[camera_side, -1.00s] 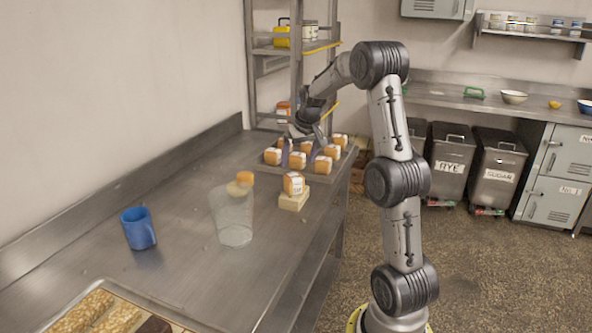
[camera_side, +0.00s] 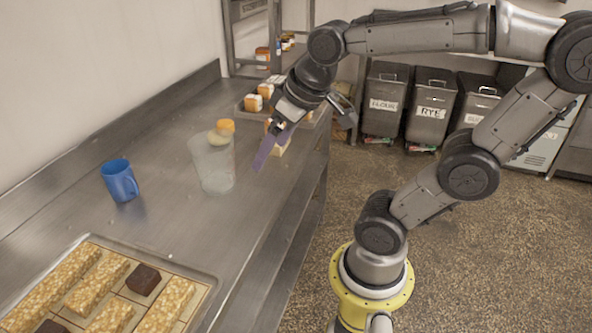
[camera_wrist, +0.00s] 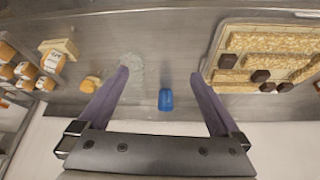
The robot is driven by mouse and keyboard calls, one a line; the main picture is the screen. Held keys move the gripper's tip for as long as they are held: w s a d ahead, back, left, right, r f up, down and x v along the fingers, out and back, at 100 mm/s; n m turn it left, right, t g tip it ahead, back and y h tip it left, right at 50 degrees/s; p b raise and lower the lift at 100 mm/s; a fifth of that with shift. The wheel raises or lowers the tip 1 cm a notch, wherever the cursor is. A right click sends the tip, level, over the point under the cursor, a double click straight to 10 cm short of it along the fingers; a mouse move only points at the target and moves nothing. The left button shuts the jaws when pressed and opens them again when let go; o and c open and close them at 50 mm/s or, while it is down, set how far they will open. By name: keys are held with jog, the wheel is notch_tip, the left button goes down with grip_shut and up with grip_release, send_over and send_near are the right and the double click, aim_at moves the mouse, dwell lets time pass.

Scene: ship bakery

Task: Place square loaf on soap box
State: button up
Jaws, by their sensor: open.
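Dark brown square loaves lie among long pale crusted bars on the board at the front left of the side view; one clear square loaf (camera_side: 143,279) is near its far side. Another square loaf (camera_wrist: 261,75) shows in the wrist view. A small orange-and-white box (camera_wrist: 53,61) rests on a cream block (camera_wrist: 70,46) at the left of the wrist view. I cannot tell which is the soap box. In the side view my gripper partly hides that block (camera_side: 280,149). My gripper (camera_wrist: 160,73) is open and empty above the counter, between block and board.
A blue mug (camera_side: 119,181) and a clear glass (camera_side: 213,165) stand on the steel counter, with a round orange-topped item (camera_side: 225,127) behind the glass. Bare counter lies between mug and board.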

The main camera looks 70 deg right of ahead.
jog(key=s+a+f+n, duration=0.1)
jog(key=s+a+f, duration=0.1)
jog(key=s, duration=0.3)
jog(key=shift+s+a+f+n+y, duration=0.2)
jog(key=shift+a+n+y, duration=0.15)
jog(key=shift+a, duration=0.35)
dwell(0.6)
